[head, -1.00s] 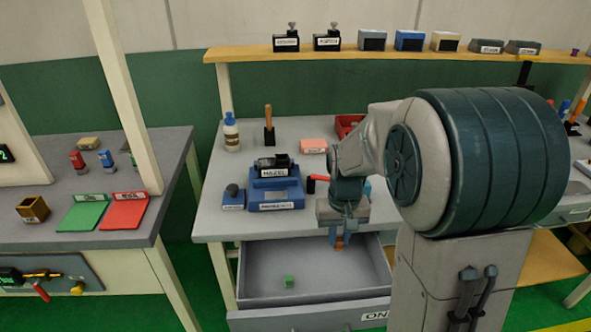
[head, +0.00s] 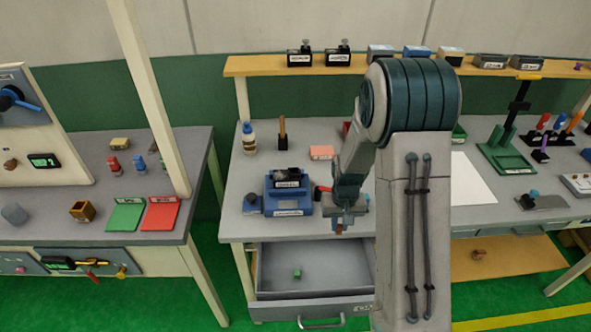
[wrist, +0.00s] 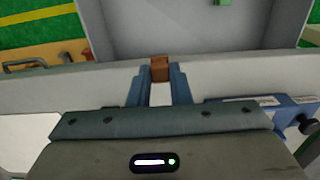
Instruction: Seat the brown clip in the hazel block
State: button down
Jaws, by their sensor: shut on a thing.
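The brown clip (wrist: 160,66) is held between the two blue fingers of my gripper (wrist: 160,80) in the wrist view. In the head view the clip (head: 339,229) shows small below my gripper (head: 345,221), near the table's front edge and above the open drawer. The hazel block (head: 288,184) is a black block with a white label, standing on a blue base (head: 290,207) on the table, to the left of my gripper. The clip and the block are apart. The block's slot is too small to make out.
The open drawer (head: 270,284) holds a green cube (head: 297,273). A bottle (head: 249,139), a brown-handled tool (head: 283,132) and a pink pad (head: 322,152) stand behind. A red-handled item lies close to my gripper.

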aim_at(294, 175)
jog(key=k, duration=0.45)
jog(key=u, duration=1.25)
jog(key=i, duration=0.65)
jog(key=z, duration=1.25)
